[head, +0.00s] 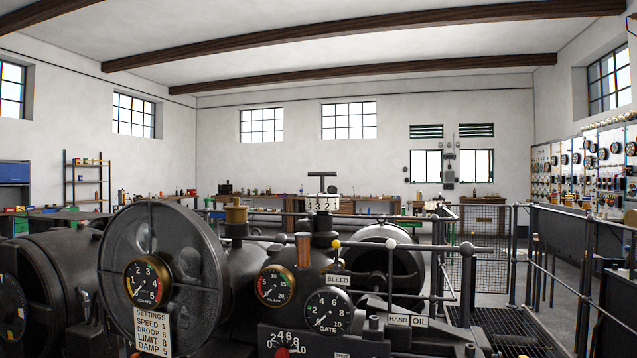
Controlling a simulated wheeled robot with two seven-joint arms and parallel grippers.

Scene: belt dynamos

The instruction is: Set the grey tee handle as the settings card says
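A grey tee handle (322,175) stands upright on top of the dark machine in the middle, its crossbar lying level across the picture. A small white scale plate (322,203) with numerals, apparently 4 3 2 1, sits just below it; where its pointer stands is too small to tell. The settings card (153,332) hangs at lower left, below a brass-rimmed gauge. It reads SPEED 1, DROOP 8, LIMIT 8, DAMP 5. No label naming the tee handle's setting is legible. Neither of my grippers is in view.
Gauges crowd the machine front: a brass-rimmed one (148,280), a red-marked one (275,286) and the GATE dial (327,310). Yellow-knobbed (336,244) and white-knobbed (390,244) levers stand right of centre. A horizontal rail (440,246) crosses behind. A red knob (282,352) shows at the bottom.

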